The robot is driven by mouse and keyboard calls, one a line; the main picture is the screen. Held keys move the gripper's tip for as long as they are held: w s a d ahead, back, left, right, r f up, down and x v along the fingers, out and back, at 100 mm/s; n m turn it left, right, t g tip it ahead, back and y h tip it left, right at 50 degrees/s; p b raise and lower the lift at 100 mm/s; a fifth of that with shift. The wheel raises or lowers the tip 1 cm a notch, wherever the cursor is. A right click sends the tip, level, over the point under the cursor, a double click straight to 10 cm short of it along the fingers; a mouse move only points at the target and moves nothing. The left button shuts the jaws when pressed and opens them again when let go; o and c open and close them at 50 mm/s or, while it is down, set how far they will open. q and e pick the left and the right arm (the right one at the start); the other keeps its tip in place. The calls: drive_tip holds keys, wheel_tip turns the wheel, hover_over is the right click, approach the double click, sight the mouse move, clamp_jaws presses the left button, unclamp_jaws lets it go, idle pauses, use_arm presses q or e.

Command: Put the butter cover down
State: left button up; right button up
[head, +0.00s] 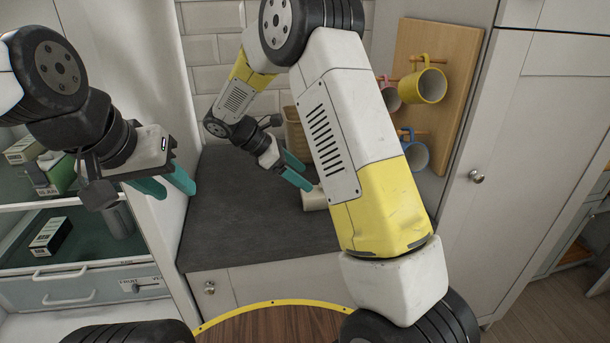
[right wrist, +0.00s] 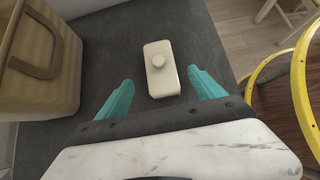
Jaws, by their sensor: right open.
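The butter cover (right wrist: 162,77) is a cream, rounded box with a round knob on top. It rests upright on the slate worktop (head: 245,225). In the head view the cover (head: 314,200) is mostly hidden behind my right arm. My right gripper (right wrist: 161,88) is open, with its teal fingers apart on either side of the cover's near end and visible gaps to it. In the head view my right gripper (head: 299,172) is just left of the cover. My left gripper (head: 168,186) is at the left, away from the worktop's objects, with its teal fingers apart and empty.
A tan basket (right wrist: 40,60) with a handle stands on the worktop beside the wall. Mugs (head: 424,86) hang on a wooden board (head: 436,50) at the right. Shelves with boxes (head: 50,236) are at the left. The worktop's front left area is clear.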

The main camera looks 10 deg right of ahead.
drive_tip(key=s+d+r+m+t+y, duration=0.1)
drive_tip(key=s+r+m+t+y, duration=0.1)
drive_tip(key=s+r+m, duration=0.3)
drive_tip(key=s+d+r+m+t+y, duration=0.2)
drive_tip(key=s+r+m+y, duration=0.3)
drive_tip(key=s, duration=0.6)
drive_tip(key=s+d+r+m+t+y, duration=0.1)
drive_tip(key=s+r+m+y, duration=0.3)
drive_tip(key=s+m, duration=0.3)
drive_tip(key=shift+s+d+r+m+t, duration=0.2)
drive_tip(key=shift+s+r+m+t, duration=0.25)
drive_tip(key=shift+r, duration=0.25)
